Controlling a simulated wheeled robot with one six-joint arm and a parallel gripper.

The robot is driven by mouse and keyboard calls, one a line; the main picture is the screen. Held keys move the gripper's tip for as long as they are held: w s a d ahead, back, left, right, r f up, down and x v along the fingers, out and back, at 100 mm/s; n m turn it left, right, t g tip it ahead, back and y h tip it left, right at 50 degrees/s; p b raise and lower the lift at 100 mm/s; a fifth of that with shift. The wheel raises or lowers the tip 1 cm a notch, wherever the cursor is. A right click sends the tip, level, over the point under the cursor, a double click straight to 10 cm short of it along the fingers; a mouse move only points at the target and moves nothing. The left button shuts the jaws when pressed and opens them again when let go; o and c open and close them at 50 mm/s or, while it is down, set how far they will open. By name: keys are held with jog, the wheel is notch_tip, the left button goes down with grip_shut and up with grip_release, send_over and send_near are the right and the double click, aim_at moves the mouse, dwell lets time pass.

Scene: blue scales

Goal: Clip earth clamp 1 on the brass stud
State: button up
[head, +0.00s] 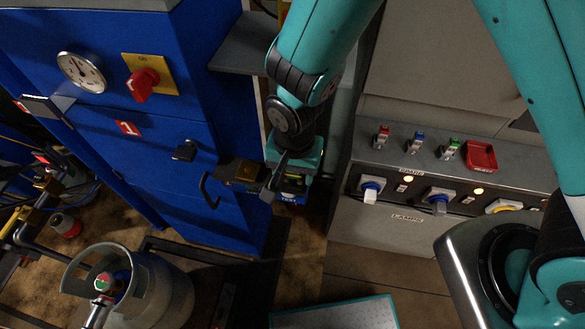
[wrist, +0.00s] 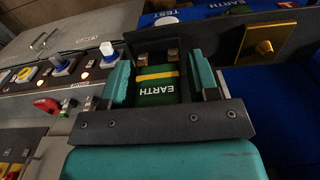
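The earth clamp (wrist: 158,84) is a green block with a yellow band and upside-down EARTH lettering. In the wrist view it lies between the fingers of my gripper (wrist: 160,78), with a narrow dark strip showing on each side, so the teal fingers look open around it. Two small metal parts show at its far end, against a dark bar. The brass stud (wrist: 265,48) stands on a brass plate on that bar, to the right of the clamp. In the head view the stud (head: 247,173) is left of my gripper (head: 288,180). The clamp is hidden there.
A blue cabinet (head: 90,185) with a gauge and a red knob (head: 142,84) stands left. A grey switch panel (head: 440,185) with a red tray (head: 480,156) stands right. A blue TEST item (head: 292,197) lies just below my gripper. A gas cylinder (head: 165,290) stands at lower left.

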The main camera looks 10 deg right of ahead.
jog(key=c, duration=0.9)
jog(key=shift+r+p, duration=2.45)
jog(key=shift+r, duration=0.6)
